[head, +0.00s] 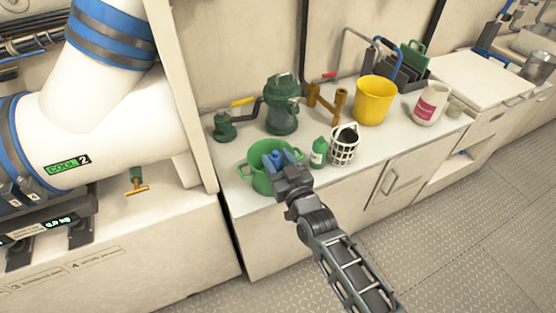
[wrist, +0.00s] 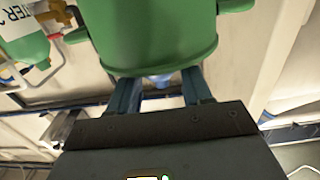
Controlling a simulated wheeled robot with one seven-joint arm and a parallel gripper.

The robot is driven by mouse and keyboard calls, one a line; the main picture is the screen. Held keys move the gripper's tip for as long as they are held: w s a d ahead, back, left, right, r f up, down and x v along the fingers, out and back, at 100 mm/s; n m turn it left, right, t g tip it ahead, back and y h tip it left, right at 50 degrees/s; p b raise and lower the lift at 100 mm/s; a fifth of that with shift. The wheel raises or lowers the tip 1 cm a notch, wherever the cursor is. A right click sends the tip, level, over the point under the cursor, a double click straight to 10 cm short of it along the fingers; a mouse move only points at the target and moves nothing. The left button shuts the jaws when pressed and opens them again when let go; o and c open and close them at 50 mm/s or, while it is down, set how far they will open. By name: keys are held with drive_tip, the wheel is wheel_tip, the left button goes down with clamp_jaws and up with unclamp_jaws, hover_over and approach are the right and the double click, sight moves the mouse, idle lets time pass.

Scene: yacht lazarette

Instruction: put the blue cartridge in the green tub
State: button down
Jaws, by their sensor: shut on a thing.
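The green tub (head: 262,183) stands at the left front of the counter, with a handle on each side. In the wrist view the tub (wrist: 155,35) fills the top middle, and its rim crosses in front of my fingers. My gripper (head: 282,159) reaches over the tub's right side with its fingers at the mouth. It is shut on the blue cartridge, which shows as a small light blue patch (wrist: 158,81) between the fingers in the wrist view. Most of the cartridge is hidden by the rim and fingers. I cannot tell whether it touches the tub's bottom.
A green bottle (head: 319,153) and a white basket (head: 344,147) with something dark stand close right of the tub. Behind are a green pump-like canister (head: 282,105) and a brass fitting (head: 327,103). A yellow bucket (head: 374,101) stands farther right. A panel wall borders the left.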

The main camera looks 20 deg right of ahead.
drive_tip(key=shift+f, duration=0.2)
drive_tip(key=shift+c, duration=2.4)
unclamp_jaws()
drive_tip(key=shift+r, duration=0.1)
drive_tip(key=shift+r+p, duration=0.6)
drive_tip(key=s+b, duration=0.2)
drive_tip(key=s, duration=1)
drive_tip(key=shift+a+f, duration=0.1)
